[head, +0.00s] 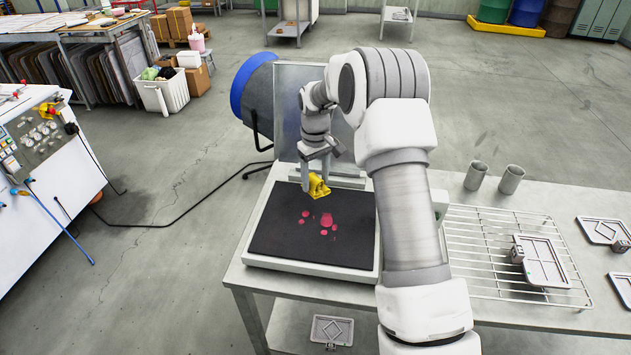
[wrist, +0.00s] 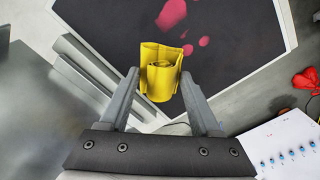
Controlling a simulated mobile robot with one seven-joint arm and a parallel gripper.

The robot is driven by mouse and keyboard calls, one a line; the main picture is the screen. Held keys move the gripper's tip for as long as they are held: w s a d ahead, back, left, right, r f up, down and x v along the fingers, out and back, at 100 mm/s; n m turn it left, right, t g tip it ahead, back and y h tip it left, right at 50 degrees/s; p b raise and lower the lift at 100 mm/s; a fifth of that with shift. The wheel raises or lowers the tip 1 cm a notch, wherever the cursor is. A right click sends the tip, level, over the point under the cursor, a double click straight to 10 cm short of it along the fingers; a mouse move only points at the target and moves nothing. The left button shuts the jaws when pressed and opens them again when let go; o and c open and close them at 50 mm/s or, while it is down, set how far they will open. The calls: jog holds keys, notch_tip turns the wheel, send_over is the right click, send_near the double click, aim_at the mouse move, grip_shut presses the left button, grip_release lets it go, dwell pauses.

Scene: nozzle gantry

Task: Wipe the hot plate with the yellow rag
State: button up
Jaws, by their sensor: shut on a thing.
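The yellow rag (head: 318,186) is bunched between the fingers of my gripper (head: 312,178), which is shut on it. In the wrist view the rag (wrist: 160,75) shows as a folded yellow bundle between the two fingertips (wrist: 160,85). The hot plate (head: 275,235) is a black square surface in a pale frame on the table. Several red-pink stains (head: 325,224) lie near its middle. My gripper is over the plate's far part; I cannot tell whether the rag touches the surface. The plate's black surface (wrist: 235,30) also shows in the wrist view, with stains (wrist: 172,14) beyond the rag.
A clear upright panel (head: 290,110) stands behind the plate. A wire rack (head: 490,240) with a metal frame part (head: 540,262) lies to the right. Two grey cups (head: 493,178) stand behind the rack. A blue drum-shaped fan (head: 255,90) is behind the table.

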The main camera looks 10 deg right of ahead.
jog(key=shift+r, duration=0.25)
jog(key=shift+r+p, duration=0.95)
jog(key=shift+r, duration=0.6)
jog(key=shift+s+f, duration=0.1)
